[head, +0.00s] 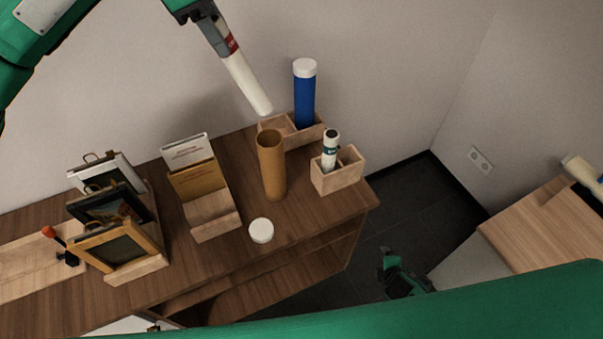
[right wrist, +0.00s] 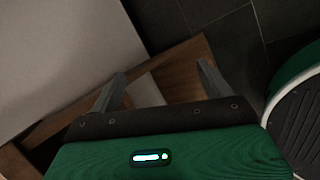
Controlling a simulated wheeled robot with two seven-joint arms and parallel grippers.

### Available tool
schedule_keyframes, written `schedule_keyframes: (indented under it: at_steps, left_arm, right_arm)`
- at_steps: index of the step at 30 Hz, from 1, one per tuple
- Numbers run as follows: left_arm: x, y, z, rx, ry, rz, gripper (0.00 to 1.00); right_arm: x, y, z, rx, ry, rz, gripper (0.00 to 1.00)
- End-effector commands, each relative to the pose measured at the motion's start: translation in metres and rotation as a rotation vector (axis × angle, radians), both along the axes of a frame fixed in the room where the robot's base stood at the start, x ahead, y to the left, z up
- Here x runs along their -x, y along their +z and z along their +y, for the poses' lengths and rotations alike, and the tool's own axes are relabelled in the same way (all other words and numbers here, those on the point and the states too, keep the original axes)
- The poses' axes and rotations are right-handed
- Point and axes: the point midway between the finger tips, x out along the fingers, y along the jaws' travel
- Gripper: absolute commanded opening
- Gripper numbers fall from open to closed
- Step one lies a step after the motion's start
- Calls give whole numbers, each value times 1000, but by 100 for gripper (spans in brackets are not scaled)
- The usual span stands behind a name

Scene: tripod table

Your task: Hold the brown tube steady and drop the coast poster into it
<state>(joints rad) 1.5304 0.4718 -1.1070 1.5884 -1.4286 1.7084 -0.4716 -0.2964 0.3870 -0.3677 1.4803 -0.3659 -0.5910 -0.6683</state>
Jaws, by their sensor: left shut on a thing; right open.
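The brown tube (head: 272,168) stands upright on the wooden table with its top open. My left gripper (head: 222,38) is shut on a rolled white poster with a red band (head: 246,82). The roll hangs tilted, its lower end above and slightly left of the tube's mouth, apart from it. Another rolled poster with a dark teal band (head: 330,150) stands in a small wooden holder. I cannot read which roll is the coast poster. My right gripper (right wrist: 160,82) is open and empty; it also shows low beyond the table's right end in the head view (head: 402,274).
A white cap (head: 261,230) lies in front of the tube. A blue tube (head: 304,95) stands in a wooden box (head: 289,133) behind. A card rack (head: 212,214) and framed pictures (head: 118,246) stand left. Another table (head: 540,225) is at right.

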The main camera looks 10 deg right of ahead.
Motion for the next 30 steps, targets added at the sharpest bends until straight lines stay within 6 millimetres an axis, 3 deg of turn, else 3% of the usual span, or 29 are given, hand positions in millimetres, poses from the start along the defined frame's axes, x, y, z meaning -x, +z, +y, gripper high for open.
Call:
schedule_keyframes:
  at_steps: [3, 8, 13, 21, 30]
  left_arm:
    - [0, 0, 0, 0, 0, 0, 0]
    - [0, 0, 0, 0, 0, 0, 0]
    - [0, 0, 0, 0, 0, 0, 0]
    - [0, 0, 0, 0, 0, 0, 0]
    - [0, 0, 0, 0, 0, 0, 0]
  right_arm:
    - [-28, 56, 8, 120, 143, -78, 81]
    - [-52, 131, 23, 287, 311, -178, 81]
    - [-78, 214, 53, 494, 496, -357, 81]
    - [-116, 275, 122, 761, 767, -689, 81]
    - [-125, 310, 208, 1067, 1108, -967, 81]
